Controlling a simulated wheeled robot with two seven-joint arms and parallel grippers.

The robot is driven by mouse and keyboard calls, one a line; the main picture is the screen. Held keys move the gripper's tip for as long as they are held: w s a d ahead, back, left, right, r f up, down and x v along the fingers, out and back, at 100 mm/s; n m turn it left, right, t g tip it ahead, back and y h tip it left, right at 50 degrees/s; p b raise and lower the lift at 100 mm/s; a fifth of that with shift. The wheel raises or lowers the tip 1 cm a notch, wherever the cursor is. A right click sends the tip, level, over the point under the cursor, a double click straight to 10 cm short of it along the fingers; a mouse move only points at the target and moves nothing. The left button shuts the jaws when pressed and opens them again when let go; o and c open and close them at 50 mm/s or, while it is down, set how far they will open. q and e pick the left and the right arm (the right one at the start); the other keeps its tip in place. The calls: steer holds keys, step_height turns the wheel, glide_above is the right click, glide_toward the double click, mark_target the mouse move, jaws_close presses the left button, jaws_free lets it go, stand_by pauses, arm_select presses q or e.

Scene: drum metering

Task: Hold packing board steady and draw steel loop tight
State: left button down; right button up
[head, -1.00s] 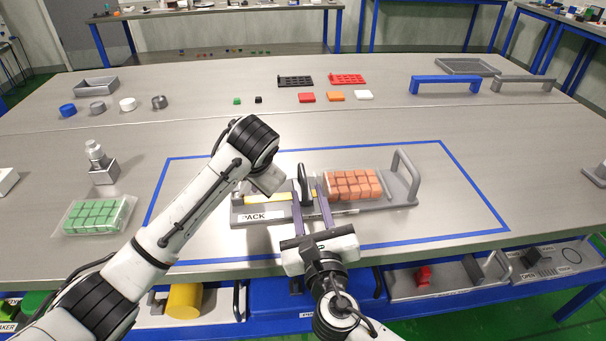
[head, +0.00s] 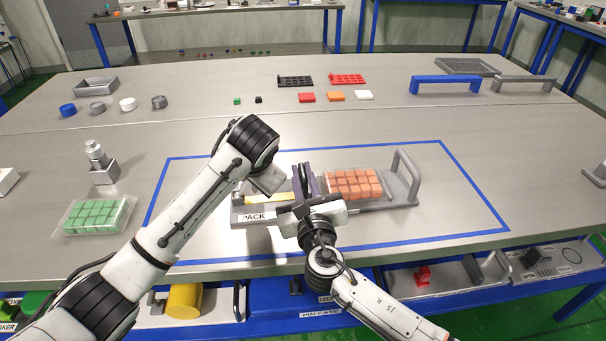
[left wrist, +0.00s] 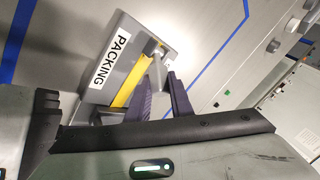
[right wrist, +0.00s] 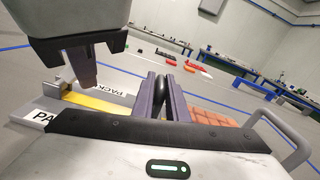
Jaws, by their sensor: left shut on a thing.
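The grey packing board (head: 400,196) lies inside the blue outline, with a yellow strip (head: 265,198) and a clear tray of orange-red cubes (head: 352,184) on it. A grey loop (head: 408,175) stands at its right end. My left gripper (left wrist: 162,97) is shut on the board beside the yellow strip; the contact is partly hidden. A dark upright loop (right wrist: 162,97) stands between the fingers of my right gripper (right wrist: 163,103). Those fingers are close on both sides of it, but I cannot tell whether they touch it. My right gripper also shows in the head view (head: 305,181).
A tray of green cubes (head: 97,216) and a metal block with a knob (head: 100,165) stand at the left. Blue and grey bridge-shaped handles (head: 446,82) stand at the back right. The table between the board and the back row is clear.

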jaws_close()
steer(key=shift+s+a, duration=0.2)
steer(key=shift+a, duration=0.8)
steer(key=shift+s+a, duration=0.15)
steer(key=shift+a, duration=0.8)
steer(key=o, duration=0.7)
jaws_free()
steer(key=shift+d, duration=0.1)
steer(key=shift+s+d, duration=0.1)
steer(key=shift+s, duration=0.2)
steer(key=s, duration=0.3)
steer(key=s+d, duration=0.1)
steer(key=s, duration=0.7)
steer(key=shift+s+d, duration=0.1)
steer(key=shift+d, duration=0.25)
